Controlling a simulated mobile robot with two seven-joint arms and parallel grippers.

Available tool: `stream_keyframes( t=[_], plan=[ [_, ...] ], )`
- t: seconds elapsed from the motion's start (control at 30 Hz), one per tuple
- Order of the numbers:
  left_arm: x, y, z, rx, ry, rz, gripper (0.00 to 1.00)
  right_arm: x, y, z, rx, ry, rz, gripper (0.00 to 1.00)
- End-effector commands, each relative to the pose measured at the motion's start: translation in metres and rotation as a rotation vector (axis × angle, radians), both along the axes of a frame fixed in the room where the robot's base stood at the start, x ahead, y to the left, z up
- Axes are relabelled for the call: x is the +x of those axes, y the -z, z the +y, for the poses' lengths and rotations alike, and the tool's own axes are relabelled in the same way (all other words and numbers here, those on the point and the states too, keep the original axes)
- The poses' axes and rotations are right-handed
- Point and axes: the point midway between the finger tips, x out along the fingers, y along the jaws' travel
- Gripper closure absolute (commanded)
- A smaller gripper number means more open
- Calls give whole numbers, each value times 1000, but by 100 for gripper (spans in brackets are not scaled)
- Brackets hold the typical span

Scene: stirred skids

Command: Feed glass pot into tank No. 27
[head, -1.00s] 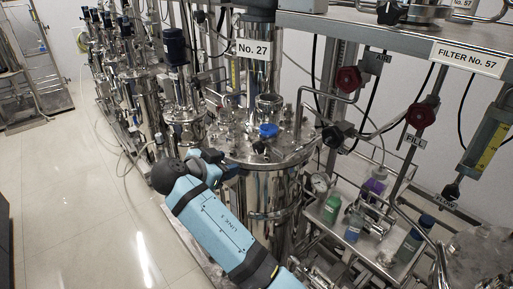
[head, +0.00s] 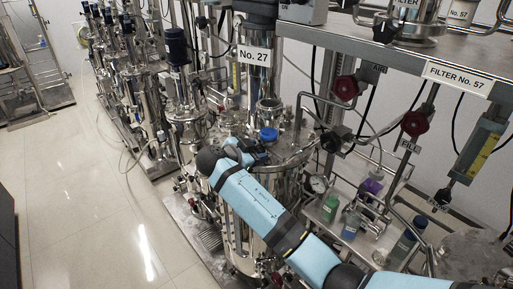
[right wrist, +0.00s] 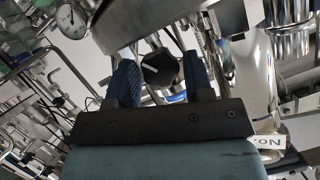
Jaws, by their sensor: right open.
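Tank No. 27 is the steel vessel with a domed lid (head: 293,157) and a white label (head: 254,55) above it. A blue cap (head: 267,134) stands on the lid. My right gripper (head: 250,152) is at the front of the lid, just below the blue cap. In the right wrist view it is open (right wrist: 161,80), with a black knob (right wrist: 158,65) with a white line showing between its two blue fingers. I cannot tell whether the fingers touch it. I cannot pick out the glass pot for certain. My left gripper is not in view.
A shelf right of the tank holds a green bottle (head: 329,208), a blue bottle (head: 350,222), a purple-capped bottle (head: 372,186) and a dark bottle (head: 408,240). Red valve wheels (head: 345,88) and pipes crowd the right. Open floor (head: 80,210) lies at left.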

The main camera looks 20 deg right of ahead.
Motion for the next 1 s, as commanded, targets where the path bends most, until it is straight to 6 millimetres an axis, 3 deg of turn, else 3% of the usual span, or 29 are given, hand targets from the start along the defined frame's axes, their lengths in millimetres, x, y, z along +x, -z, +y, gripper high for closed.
stream_keyframes(
  t=[0.37, 0.53, 0.77, 1.0],
  plan=[
    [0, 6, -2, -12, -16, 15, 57, 3, 3, -6, 1, 0, 0, 53],
    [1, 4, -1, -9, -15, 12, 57, 3, 3, -6, 1, 0, 0, 87],
    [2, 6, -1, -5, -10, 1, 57, 4, 5, -5, -18, 0, 46, 87],
    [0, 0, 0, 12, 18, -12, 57, 5, 2, -4, -120, 0, 301, 87]
  ],
)
